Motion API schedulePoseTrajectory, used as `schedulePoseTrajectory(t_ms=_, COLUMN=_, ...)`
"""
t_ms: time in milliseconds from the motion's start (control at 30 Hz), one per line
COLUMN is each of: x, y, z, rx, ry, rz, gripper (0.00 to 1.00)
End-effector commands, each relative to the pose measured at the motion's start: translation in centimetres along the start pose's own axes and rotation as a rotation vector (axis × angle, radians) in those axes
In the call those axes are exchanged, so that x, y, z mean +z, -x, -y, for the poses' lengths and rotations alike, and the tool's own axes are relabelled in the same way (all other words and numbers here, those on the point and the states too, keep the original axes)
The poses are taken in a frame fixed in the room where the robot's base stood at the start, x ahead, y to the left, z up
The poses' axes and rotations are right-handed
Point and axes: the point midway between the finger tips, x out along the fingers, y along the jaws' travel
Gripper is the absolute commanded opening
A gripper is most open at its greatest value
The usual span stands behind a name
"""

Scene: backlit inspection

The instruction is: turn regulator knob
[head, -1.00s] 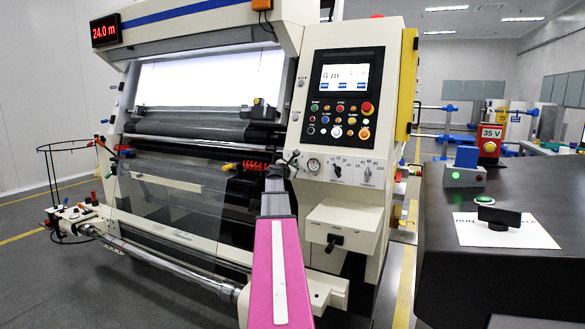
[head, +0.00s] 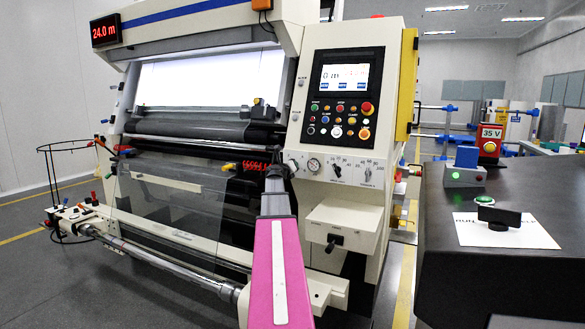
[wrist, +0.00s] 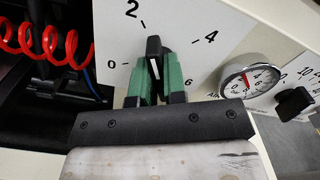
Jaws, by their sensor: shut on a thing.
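The regulator knob (wrist: 154,50) is black with a white pointer line, in the middle of the wrist view. It sits on a white plate (wrist: 181,17) with a printed scale of 0, 2, 4 and 6. The pointer line aims close to the 2 mark. My gripper (wrist: 155,70) has green fingers, one on each side of the knob, and is shut on it. In the head view my gripper (head: 276,172) is at the left end of the machine's lower panel and hides the knob.
A round air gauge (wrist: 249,80) with a red needle is right of the knob. Another black knob (wrist: 295,103) is farther right. A red coiled hose (wrist: 42,40) hangs close by on the left. The button panel (head: 341,120) and screen are above.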

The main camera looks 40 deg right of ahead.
Motion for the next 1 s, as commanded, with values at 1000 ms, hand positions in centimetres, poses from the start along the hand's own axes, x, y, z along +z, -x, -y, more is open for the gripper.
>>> schedulePoseTrajectory(t_ms=1000, x=-0.04, y=0.03, z=-0.08, rx=0.000, ry=0.966, rz=0.000, gripper=0.00)
